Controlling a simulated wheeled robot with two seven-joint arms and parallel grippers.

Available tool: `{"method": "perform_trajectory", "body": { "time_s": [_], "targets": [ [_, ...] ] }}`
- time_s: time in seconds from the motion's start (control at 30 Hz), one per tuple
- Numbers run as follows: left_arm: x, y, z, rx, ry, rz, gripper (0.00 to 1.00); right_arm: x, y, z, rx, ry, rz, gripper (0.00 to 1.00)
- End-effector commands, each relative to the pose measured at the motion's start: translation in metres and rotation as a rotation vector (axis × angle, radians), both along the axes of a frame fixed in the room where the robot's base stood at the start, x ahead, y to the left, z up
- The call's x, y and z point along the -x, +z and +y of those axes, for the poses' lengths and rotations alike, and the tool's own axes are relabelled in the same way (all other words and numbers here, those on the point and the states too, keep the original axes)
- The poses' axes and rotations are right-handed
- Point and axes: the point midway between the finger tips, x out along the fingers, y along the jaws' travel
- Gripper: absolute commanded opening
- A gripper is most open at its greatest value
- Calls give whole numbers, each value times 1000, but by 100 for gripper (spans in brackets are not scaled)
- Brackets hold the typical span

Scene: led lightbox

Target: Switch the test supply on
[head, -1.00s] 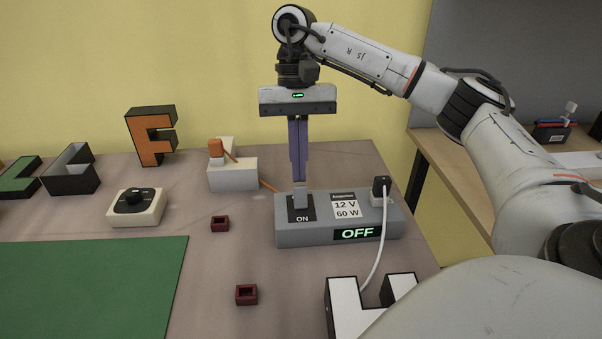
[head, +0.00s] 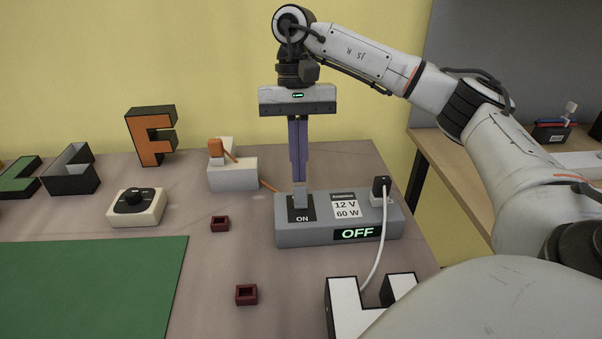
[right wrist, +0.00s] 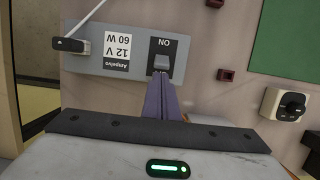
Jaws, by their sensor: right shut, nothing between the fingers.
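The test supply (head: 290,234) is a grey box on the table, labelled 12 V 60 W, with a green display (head: 358,233) reading OFF. Its grey rocker switch (head: 301,199) sits on a black plate marked ON at the left end of the top. My right gripper (head: 299,184) points straight down with its purple fingers shut and empty, the tips at or just above the back of the switch; contact is not clear. In the right wrist view the fingertips (right wrist: 159,78) are beside the switch (right wrist: 161,62). My left gripper is not in view.
A black plug (head: 381,187) with a white cable stands at the supply's right end. A white dial box (head: 136,207), an orange-handled tool on a pale block (head: 233,174), small dark red blocks (head: 220,224), a green mat (head: 90,285) and letter shells (head: 152,136) lie around.

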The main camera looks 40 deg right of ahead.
Motion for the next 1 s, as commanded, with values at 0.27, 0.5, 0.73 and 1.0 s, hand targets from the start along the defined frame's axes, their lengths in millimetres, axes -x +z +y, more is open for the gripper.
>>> {"method": "perform_trajectory", "body": {
  "time_s": [0.27, 0.5, 0.73, 1.0],
  "targets": [
    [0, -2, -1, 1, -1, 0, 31, 5, -1, 4, 0, 1, 0, 0],
    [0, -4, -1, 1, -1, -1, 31, 15, -2, 12, 1, 2, 3, 0],
    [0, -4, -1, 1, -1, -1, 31, 18, -4, 15, 3, 1, 8, 0],
    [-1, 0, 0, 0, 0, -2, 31, 11, -4, 9, 3, -1, 9, 0]
  ]
}}
